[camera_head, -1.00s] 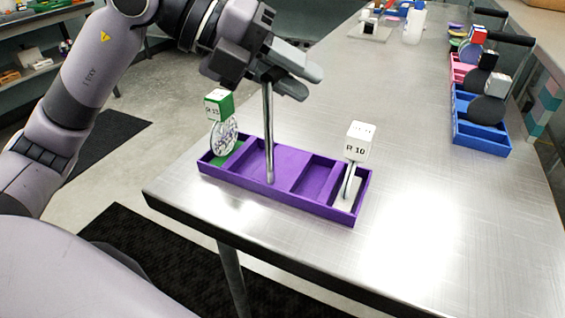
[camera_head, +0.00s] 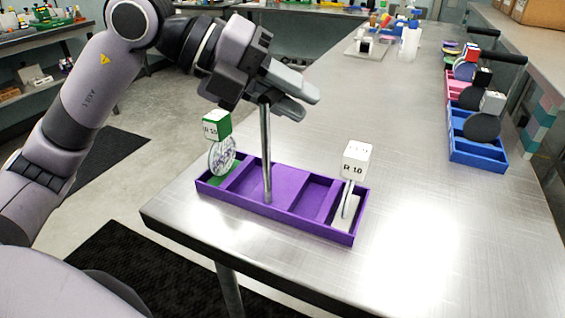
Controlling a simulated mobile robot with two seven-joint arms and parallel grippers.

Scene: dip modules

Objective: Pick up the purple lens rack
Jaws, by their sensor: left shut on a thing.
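The purple lens rack (camera_head: 290,206) is a long tray with several compartments and an upright metal rod rising from its middle. It sits near the table's front left corner and appears to rest on the table. A round lens under a green-and-white cube marked R 15 (camera_head: 217,126) stands in its left end. A lens under a white cube marked R 10 (camera_head: 356,161) stands in its right end, seen nearly edge-on. My left gripper (camera_head: 292,92) is shut at the top of the rod, hiding the rack's handle. My right gripper is not in view.
A blue rack (camera_head: 478,151) and a pink rack (camera_head: 456,88) with lenses and black handles stand along the table's right side. Bottles and a small tray (camera_head: 366,48) are at the far end. The table (camera_head: 400,215) is clear right of the purple rack.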

